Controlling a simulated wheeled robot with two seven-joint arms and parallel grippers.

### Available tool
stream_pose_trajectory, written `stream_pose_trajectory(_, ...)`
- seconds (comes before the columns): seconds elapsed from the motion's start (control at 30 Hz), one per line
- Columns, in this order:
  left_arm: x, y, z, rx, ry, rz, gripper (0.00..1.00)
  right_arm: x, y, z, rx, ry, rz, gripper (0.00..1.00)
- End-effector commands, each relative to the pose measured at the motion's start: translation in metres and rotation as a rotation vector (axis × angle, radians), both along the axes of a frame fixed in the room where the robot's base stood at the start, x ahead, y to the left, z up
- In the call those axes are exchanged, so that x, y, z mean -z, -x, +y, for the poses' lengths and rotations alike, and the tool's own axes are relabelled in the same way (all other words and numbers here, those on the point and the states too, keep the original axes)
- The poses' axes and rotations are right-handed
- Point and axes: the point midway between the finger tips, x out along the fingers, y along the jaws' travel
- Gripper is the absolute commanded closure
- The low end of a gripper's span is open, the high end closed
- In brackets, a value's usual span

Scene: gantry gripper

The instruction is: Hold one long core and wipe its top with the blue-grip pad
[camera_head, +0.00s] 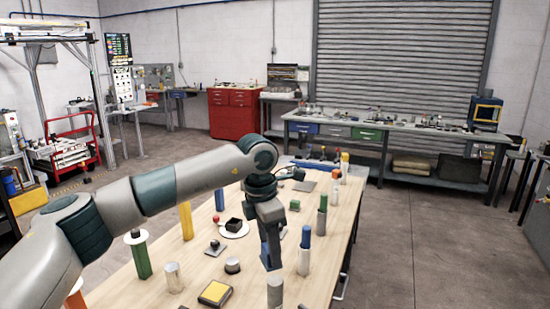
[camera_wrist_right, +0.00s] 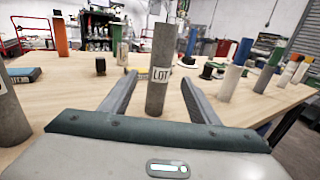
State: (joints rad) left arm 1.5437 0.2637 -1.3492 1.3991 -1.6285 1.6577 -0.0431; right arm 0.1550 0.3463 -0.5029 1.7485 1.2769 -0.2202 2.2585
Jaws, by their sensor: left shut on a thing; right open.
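In the head view my left gripper (camera_head: 268,246) points down over the table, shut on a blue piece (camera_head: 266,259) that looks like the grip of the blue-grip pad. The pad's wiping face cannot be made out. In the right wrist view a long grey core (camera_wrist_right: 160,66) with a LOT label stands upright. My right gripper (camera_wrist_right: 158,98) is open, with one finger on each side of the core and gaps between. A second grey core with a LOT label (camera_wrist_right: 10,108) is cut off at the left edge.
The wooden table (camera_head: 330,225) carries several upright cylinders, including a green one (camera_head: 140,257) and a silver one (camera_head: 275,291). A yellow-topped block (camera_head: 215,293) lies near the front. A dark blue flat block (camera_wrist_right: 20,75) lies at left in the wrist view.

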Motion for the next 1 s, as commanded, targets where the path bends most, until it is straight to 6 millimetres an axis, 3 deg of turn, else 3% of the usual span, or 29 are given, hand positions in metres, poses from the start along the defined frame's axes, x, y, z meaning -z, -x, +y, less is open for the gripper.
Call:
stream_pose_trajectory(0.3, 0.000, 0.000, 0.000, 0.000, 0.000, 0.000, 0.84, 0.000, 0.027, -0.023, 0.000, 0.001, -0.001, 0.44)
stream_pose_trajectory(1.0, 0.000, 0.000, 0.000, 0.000, 0.000, 0.000, 0.84, 0.000, 0.028, -0.024, 0.000, 0.001, -0.001, 0.44)
